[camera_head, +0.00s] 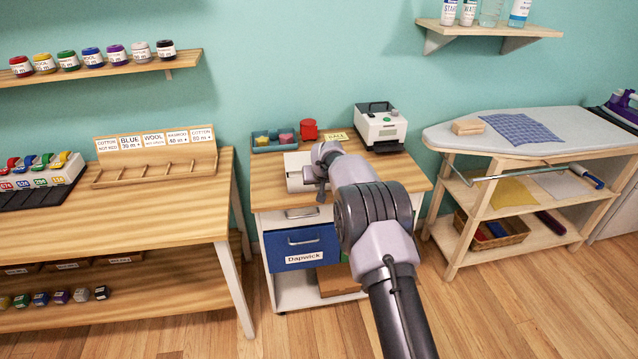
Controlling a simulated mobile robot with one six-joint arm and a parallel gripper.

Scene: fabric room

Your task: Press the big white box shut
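A white box (295,174) sits on the top of the small wooden-topped cabinet (268,200), near its front left. My arm reaches in from the bottom right and hides the box's right side. My gripper (321,183) is at the box's right part, pointing down over it. I cannot tell whether it touches the box, or whether its fingers are apart. How far the box's lid stands open is not clear.
Behind the box are a teal tray (275,141) with small items, a red container (308,130) and a yellow label card (337,138). A white machine (381,127) stands at the back right. The cabinet's front right top is clear beside my arm.

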